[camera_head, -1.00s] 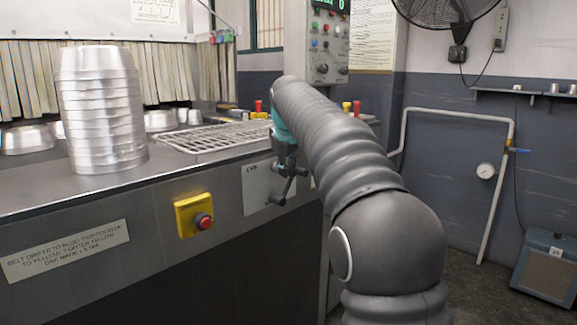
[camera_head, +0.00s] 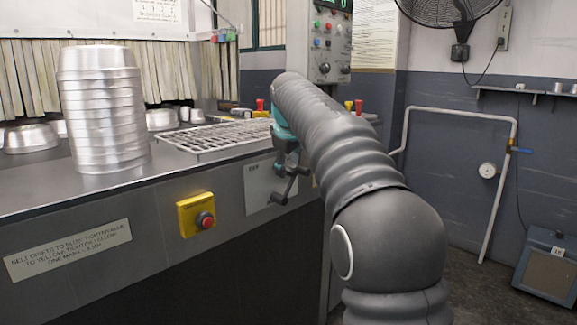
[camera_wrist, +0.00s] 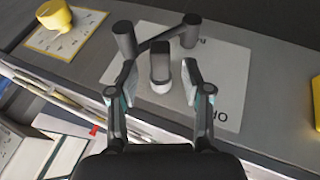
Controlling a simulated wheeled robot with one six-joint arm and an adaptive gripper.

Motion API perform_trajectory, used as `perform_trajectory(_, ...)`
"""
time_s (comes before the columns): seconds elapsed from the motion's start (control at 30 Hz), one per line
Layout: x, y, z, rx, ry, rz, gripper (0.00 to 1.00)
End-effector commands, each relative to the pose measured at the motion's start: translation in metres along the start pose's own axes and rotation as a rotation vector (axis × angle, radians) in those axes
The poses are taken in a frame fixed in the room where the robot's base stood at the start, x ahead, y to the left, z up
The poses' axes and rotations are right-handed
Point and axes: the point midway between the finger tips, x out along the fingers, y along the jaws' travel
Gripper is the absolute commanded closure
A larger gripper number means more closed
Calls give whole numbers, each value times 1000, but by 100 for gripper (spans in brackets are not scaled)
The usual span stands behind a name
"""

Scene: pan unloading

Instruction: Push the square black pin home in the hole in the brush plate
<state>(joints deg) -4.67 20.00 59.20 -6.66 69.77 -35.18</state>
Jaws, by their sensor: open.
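In the wrist view my gripper (camera_wrist: 159,78) is open, its two pale-padded fingers apart. A dark block-like post (camera_wrist: 160,58) with a grey lower face stands between and slightly beyond the fingertips, with gaps on both sides. I cannot tell whether it is the square black pin, and no hole shows. A white plate with dark lettering (camera_wrist: 228,75) lies behind it; I cannot tell whether this is the brush plate. A dark crank (camera_wrist: 157,42) with round ends crosses just beyond the post. In the head view the white plate (camera_head: 258,190) is on the machine's front, and my arm hides the fingertips.
A yellow box with a red button (camera_head: 196,214) sticks out from the machine front, left of the plate. A tall stack of metal pans (camera_head: 103,110) and a wire rack (camera_head: 215,140) stand on the machine top. Floor at the right is partly clear beside a blue-grey box (camera_head: 547,265).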

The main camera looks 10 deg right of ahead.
Motion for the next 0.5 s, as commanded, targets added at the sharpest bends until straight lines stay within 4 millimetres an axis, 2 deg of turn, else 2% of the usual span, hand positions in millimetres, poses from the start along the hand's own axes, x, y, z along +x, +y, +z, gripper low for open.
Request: perform_trajectory(0.5, -93, 0, 0, 0, 3, 2, 51)
